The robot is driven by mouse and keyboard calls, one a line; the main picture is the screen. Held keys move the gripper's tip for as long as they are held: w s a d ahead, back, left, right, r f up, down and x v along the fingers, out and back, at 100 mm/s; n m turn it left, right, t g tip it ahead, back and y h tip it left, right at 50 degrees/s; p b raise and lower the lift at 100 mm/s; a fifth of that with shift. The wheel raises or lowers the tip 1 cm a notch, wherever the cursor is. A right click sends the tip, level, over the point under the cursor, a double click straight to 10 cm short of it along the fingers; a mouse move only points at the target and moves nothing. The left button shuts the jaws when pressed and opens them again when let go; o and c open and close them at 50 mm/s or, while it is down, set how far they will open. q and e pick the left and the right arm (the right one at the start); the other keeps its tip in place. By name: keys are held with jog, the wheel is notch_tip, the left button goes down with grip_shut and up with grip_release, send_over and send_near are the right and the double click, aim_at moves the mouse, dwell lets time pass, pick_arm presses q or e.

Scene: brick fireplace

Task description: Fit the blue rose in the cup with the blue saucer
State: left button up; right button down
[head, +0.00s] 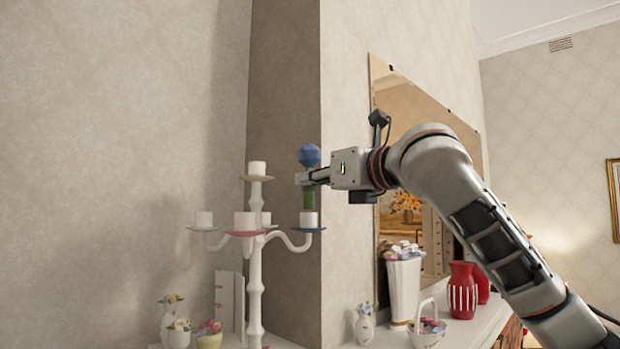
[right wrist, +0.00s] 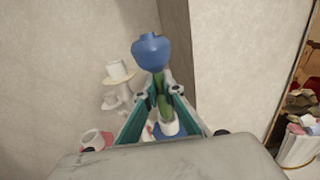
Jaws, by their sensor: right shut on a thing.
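The blue rose (head: 309,155) has a round blue head and a thick green stem (head: 308,197), and it is upright. My right gripper (head: 303,178) is shut on the stem, below the head. The white cup (head: 309,220) with the blue saucer (head: 311,230) is on the right arm of a white candelabra (head: 256,285). The stem's lower end is right at the cup's rim; I cannot tell whether it is inside. In the right wrist view the rose head (right wrist: 153,52) is above the fingers, with the cup (right wrist: 168,128) and blue saucer (right wrist: 171,138) below. My left gripper is not in view.
The candelabra bears other white cups, including one on a pink saucer (head: 245,233) and a top cup (head: 257,169). A wall corner stands close behind. A white flower vase (head: 403,290), a red vase (head: 463,292) and a basket (head: 427,337) stand on the mantel at right.

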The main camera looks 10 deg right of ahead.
jog(key=shift+f+b, duration=0.35)
jog(key=shift+f, duration=1.1)
jog(key=c, duration=2.1)
grip_release()
jog(key=v, duration=1.2)
